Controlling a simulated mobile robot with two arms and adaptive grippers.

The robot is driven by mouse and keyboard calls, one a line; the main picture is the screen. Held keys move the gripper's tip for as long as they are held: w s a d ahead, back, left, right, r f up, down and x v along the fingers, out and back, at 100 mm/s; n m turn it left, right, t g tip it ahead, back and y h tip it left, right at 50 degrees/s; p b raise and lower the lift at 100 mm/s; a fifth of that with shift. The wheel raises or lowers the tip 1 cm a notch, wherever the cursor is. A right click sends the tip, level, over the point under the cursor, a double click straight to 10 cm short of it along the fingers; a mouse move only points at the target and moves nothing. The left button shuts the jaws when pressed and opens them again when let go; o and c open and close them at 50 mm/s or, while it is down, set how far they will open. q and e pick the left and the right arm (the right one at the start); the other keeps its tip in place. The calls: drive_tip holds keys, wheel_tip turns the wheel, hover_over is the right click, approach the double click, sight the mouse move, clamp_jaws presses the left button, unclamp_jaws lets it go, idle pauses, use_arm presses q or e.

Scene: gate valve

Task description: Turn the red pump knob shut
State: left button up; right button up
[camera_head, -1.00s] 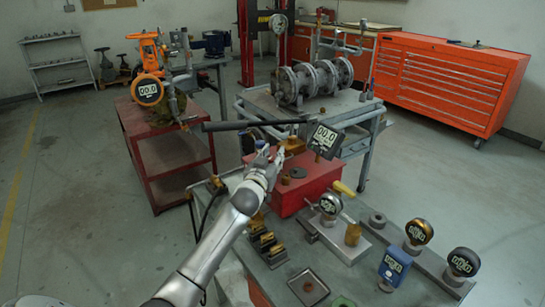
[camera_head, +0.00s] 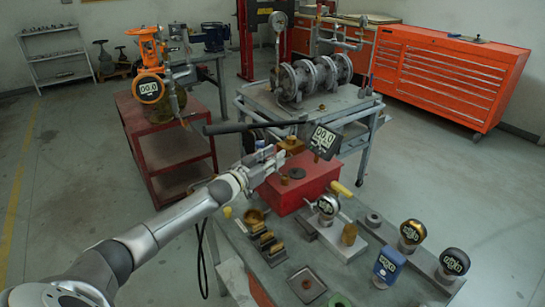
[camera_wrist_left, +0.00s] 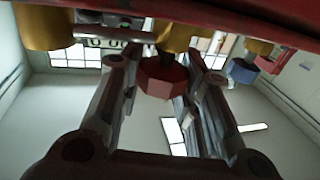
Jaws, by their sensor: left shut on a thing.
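The red pump (camera_head: 300,190) is a box with brass fittings on top and a digital gauge (camera_head: 323,139) at its upper right. A long black lever (camera_head: 240,128) reaches left above it. My left gripper (camera_head: 277,160) is at the upper left side of the pump. In the left wrist view a red faceted knob (camera_wrist_left: 165,79) sits under a brass stem, between the two fingers of my left gripper (camera_wrist_left: 163,72). The fingers are shut on this knob. In the head view the knob is hidden by the gripper. My right gripper is not in view.
The grey bench holds several brass blocks (camera_head: 267,242), a square tray (camera_head: 307,284) and several gauges, one blue-bodied (camera_head: 391,266). A red cart (camera_head: 165,140) stands left, a pipe assembly (camera_head: 310,77) behind, an orange tool cabinet (camera_head: 450,75) at back right.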

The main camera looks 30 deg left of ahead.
use_arm(q)
drive_tip(key=o, duration=1)
drive_tip(key=shift+s+a+f, duration=0.1)
drive_tip(key=shift+s, duration=0.45)
drive_tip(key=s, duration=0.3)
drive_tip(key=s+a, duration=0.1)
drive_tip(key=s, duration=0.6)
drive_tip(key=shift+s+a, duration=0.25)
drive_tip(key=shift+s, duration=0.1)
drive_tip(key=shift+s, duration=0.1)
